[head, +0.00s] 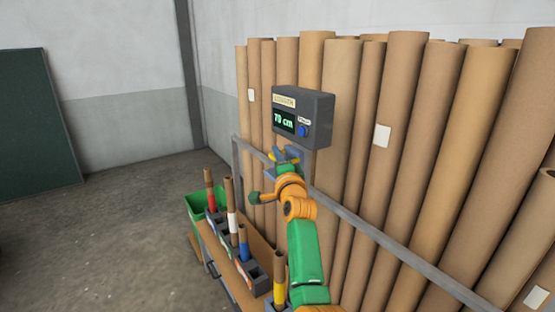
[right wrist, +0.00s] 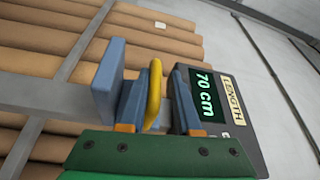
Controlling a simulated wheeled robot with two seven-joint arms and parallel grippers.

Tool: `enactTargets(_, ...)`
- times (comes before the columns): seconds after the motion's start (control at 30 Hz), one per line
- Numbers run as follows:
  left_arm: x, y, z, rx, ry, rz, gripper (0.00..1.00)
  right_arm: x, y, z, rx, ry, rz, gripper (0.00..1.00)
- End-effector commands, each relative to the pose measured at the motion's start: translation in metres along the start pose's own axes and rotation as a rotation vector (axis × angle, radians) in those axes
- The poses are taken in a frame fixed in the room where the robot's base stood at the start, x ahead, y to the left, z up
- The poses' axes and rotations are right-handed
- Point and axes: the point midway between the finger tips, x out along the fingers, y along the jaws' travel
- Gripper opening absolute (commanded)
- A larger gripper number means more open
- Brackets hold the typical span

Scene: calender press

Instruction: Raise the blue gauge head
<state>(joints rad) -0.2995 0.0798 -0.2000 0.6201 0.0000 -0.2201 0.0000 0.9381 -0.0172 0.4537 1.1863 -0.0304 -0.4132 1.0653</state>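The gauge head shows in the right wrist view as a blue block (right wrist: 107,82) beside an upright yellow handle (right wrist: 155,93). In the head view it is mostly hidden by my right gripper (head: 284,156), just below the grey display box (head: 312,106). My right gripper (right wrist: 158,105) has its two blue-grey fingers on either side of the yellow handle. Narrow gaps seem to show between handle and fingers, so it looks open around the handle. The display reads 70 cm in the right wrist view (right wrist: 205,95). My left gripper is not in view.
Tall brown cardboard tubes (head: 395,140) stand behind a grey metal rail (head: 375,232). A bench (head: 236,272) at lower left bears several short tubes with coloured bands, and a green bin (head: 196,207) stands behind it. The floor to the left is clear.

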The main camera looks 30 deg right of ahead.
Motion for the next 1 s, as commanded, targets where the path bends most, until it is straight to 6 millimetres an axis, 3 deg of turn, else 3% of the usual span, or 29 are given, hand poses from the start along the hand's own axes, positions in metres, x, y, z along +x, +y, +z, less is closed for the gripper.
enactTargets(0.4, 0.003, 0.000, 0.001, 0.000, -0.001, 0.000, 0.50, -0.004, 0.003, 0.001, 0.000, -0.001, 0.002, 0.30)
enactTargets(0.8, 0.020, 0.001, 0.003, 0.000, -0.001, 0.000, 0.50, -0.054, 0.004, 0.001, 0.002, -0.001, 0.002, 0.30)
enactTargets(1.0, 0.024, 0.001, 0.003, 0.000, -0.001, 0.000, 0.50, -0.069, 0.003, 0.001, 0.002, -0.002, 0.003, 0.30)
